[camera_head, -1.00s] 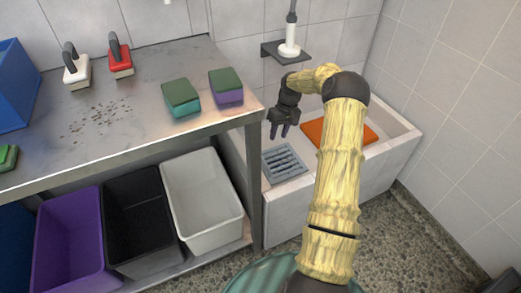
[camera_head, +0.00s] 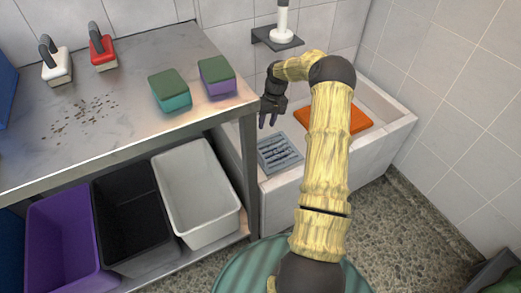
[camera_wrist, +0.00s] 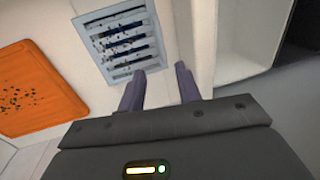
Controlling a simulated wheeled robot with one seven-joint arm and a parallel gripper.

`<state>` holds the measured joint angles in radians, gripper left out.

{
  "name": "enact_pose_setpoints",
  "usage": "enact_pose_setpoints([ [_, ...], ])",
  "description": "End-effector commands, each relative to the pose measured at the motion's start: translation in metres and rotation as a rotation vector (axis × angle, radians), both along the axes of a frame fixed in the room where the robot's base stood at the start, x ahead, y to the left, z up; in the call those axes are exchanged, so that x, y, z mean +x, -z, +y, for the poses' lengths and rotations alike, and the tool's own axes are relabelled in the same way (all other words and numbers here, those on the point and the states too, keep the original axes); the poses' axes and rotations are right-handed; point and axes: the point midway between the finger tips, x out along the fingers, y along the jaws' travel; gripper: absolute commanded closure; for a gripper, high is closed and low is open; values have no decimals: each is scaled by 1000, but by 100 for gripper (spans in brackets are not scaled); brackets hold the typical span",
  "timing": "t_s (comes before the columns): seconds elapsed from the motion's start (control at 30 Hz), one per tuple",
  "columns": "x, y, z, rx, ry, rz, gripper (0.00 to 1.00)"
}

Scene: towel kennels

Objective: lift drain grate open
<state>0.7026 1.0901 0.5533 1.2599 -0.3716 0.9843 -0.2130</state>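The grey drain grate (camera_head: 278,153) lies flat in the pale sink basin (camera_head: 388,140), at the end near the metal table. It also shows in the wrist view (camera_wrist: 122,42), with dark specks on its slats. My gripper (camera_head: 269,120) hangs above and behind the grate in the head view. In the wrist view its two fingers (camera_wrist: 160,84) are apart with nothing between them. The fingertips appear close to the grate's edge, but I cannot tell their height above it.
An orange mat (camera_head: 334,119) lies in the basin. The metal table (camera_head: 110,140) stands at left with sponges (camera_head: 170,90) and brushes (camera_head: 102,52). Purple, black and white bins (camera_head: 195,195) sit below it. A dispenser shelf (camera_head: 277,39) is on the back wall.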

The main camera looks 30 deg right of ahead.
Motion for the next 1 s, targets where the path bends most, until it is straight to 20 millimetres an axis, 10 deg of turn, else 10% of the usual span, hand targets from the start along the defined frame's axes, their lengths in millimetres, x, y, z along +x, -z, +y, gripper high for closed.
enact_pose_setpoints([
  [0.7, -1, 127, 25, 2, -1, 2, 66],
  [1.0, -1, 144, 29, 0, -1, 0, 66],
])
